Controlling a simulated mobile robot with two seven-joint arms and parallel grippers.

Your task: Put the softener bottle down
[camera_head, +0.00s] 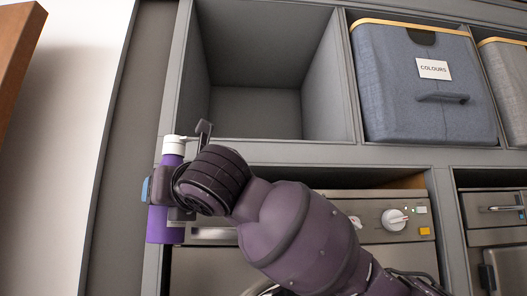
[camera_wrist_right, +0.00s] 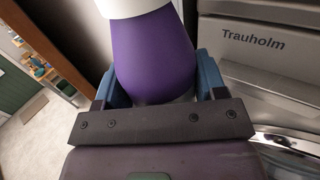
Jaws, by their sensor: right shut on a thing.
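The softener bottle (camera_head: 164,228) is purple with a white cap and stands nearly upright in the head view, at the left edge of the shelf unit. My right gripper (camera_head: 162,189) is shut around its middle. In the right wrist view the purple bottle body (camera_wrist_right: 152,48) sits between the two blue finger pads of my right gripper (camera_wrist_right: 160,84). My left gripper is not in view.
An empty grey cubby (camera_head: 255,112) opens behind and above the gripper. A blue-grey fabric bin labelled COLOURS (camera_head: 425,105) fills the cubby to its right. Below is an appliance with a white dial (camera_head: 392,219); the wrist view shows a Trauholm front (camera_wrist_right: 262,60).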

